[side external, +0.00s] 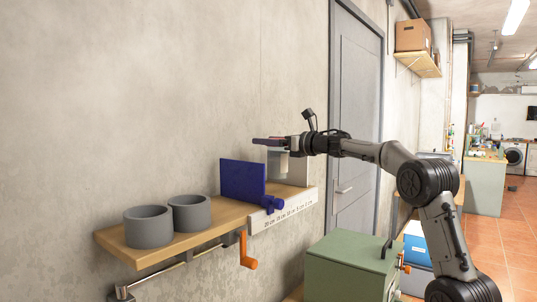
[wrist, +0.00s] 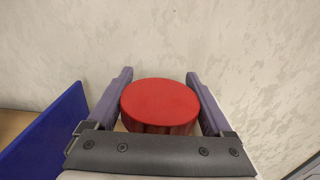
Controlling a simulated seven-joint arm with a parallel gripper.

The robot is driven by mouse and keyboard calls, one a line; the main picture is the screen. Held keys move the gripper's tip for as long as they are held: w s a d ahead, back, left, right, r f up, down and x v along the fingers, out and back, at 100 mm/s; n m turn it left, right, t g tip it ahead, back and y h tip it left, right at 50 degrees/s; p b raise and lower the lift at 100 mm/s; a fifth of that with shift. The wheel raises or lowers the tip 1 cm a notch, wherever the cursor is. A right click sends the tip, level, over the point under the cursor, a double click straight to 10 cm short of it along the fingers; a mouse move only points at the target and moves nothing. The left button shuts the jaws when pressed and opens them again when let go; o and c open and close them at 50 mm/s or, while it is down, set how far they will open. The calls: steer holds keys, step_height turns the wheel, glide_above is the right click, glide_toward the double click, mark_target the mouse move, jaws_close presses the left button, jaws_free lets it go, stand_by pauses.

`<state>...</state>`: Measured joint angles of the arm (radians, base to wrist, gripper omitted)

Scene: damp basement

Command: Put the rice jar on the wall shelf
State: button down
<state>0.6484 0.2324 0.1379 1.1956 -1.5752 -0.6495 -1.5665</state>
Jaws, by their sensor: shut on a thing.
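The rice jar shows in the wrist view as a round red lid (wrist: 160,100) between my two purple fingers. My gripper (side external: 268,141) is shut on it, and it also shows in the wrist view (wrist: 160,95). In the side view my gripper is above the right end of the wooden wall shelf (side external: 172,246), beyond the blue panel. A pale shape hangs just below the gripper there; I cannot tell whether it is the jar's body. Whether the jar's bottom touches the shelf is hidden.
Two grey pots (side external: 149,227) (side external: 189,213) stand on the shelf's left part. An upright blue panel (side external: 242,181) stands left of the gripper. A grey block (side external: 297,168) is at the right end. A green box (side external: 350,268) stands lower right.

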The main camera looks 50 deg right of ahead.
steer(key=shift+w+d+f, duration=0.1)
steer(key=shift+w+f, duration=0.1)
steer(key=shift+f, duration=1.55)
steer(key=shift+f, duration=0.15)
jaws_free()
steer(key=shift+f, duration=0.1)
